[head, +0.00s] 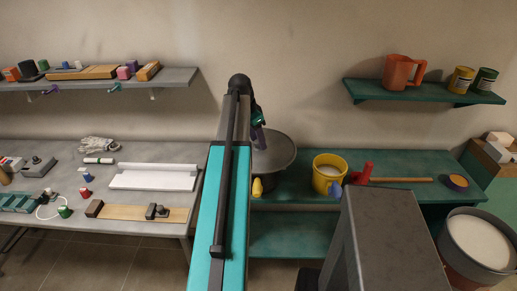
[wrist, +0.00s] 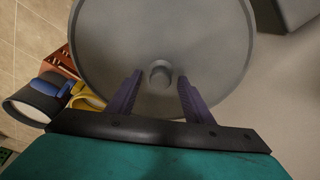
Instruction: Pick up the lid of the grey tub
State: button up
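The grey lid (wrist: 205,45) fills the upper middle of the wrist view as a round disc with a short knob (wrist: 160,72) near its centre. My gripper (wrist: 160,76) is open. Its two purple fingers point at the lid, one on each side of the knob, with a gap on both sides. I cannot tell how high the fingertips are above the lid.
A yellow bucket (head: 328,180) stands right of the lid on the green bench (head: 400,165), beside a red tool (head: 362,173) and a blue one. A yellow object (head: 257,187) sits in front of the lid. A shelf (head: 425,92) hangs above right. A large bucket (head: 480,240) stands at lower right.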

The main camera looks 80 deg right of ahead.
jog(key=c, duration=1)
jog(key=shift+c, duration=0.4)
jog(key=shift+r, duration=0.15)
jog(key=shift+r+b, duration=0.85)
jog(key=shift+r, duration=0.7)
jog(key=s+a+r+b, duration=0.1)
jog(key=s+a+b, duration=0.3)
jog(key=s+a, duration=0.7)
jog(key=shift+s+r, duration=0.3)
jog(key=shift+r, duration=0.05)
